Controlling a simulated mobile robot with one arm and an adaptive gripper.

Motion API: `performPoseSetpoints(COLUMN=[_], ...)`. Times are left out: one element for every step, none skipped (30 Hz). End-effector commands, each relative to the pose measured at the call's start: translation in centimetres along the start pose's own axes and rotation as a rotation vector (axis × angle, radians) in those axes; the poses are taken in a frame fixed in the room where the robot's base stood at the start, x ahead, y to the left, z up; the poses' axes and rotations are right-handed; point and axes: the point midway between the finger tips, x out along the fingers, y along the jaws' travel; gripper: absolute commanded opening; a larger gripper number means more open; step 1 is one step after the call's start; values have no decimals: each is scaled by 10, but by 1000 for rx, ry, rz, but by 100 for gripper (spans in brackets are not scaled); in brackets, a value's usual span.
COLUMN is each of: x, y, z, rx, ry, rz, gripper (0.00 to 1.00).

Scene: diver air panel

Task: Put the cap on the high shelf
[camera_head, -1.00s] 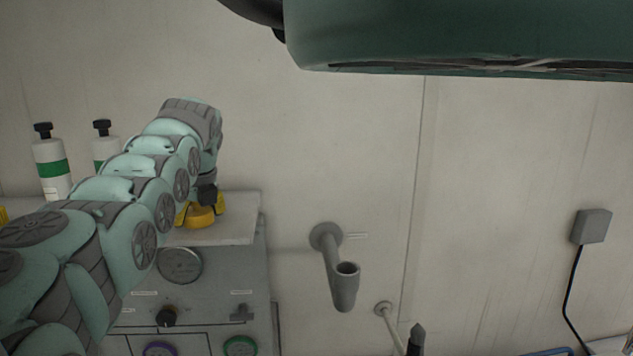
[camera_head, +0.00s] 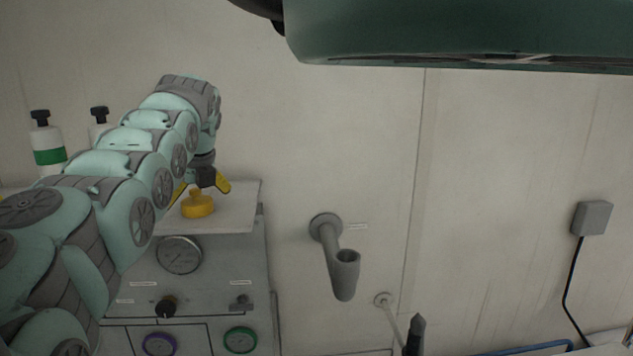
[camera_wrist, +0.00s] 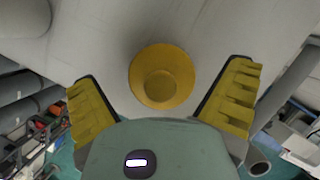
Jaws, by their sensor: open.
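The yellow cap (camera_head: 197,205) sits upright on the pale high shelf (camera_head: 238,212), near its right end and front edge. In the wrist view the cap (camera_wrist: 162,76) shows from above as a round disc with a smaller raised knob, between and beyond the yellow fingers. My gripper (camera_head: 203,188) is open and empty just above the cap, with its fingers spread to either side and apart from it. In the wrist view both fingers of my gripper (camera_wrist: 165,95) stand wide and clear of the cap.
Bottles with green bands (camera_head: 48,150) stand at the shelf's left, partly behind my arm. Below the shelf is a grey panel with a gauge (camera_head: 179,255) and knobs. A grey tube holder (camera_head: 343,270) juts from the wall right of the panel. The wall beyond it is mostly clear.

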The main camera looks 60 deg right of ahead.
Motion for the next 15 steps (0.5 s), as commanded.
performPoseSetpoints(x=[0, -2, -4, -6, -8, -11, -12, -14, -16, -17, -22, -29, -33, -37, -42], y=[-2, -2, -2, -2, -2, -2, -2, -2, -2, -2, -2, -3, -3, -3, -3], z=[-2, -2, -3, -3, -2, -2, -3, -4, -4, -5, -4, -3, -3, -2, -3], rx=[3, 4, 4, 4, 4, 4, 4, 4, 4, 4, 4, 5, 4, 4, 4], ry=[-4, -2, -1, -2, -3, -3, -2, -1, 0, 1, 0, 0, -2, -3, -1], rz=[-3, -2, -1, -1, -2, -3, -4, -4, -4, -4, -5, -6, -7, -8, -7], gripper=[99, 99, 99, 99, 99, 99, 99, 99, 99, 99, 99, 99, 99, 99, 99])
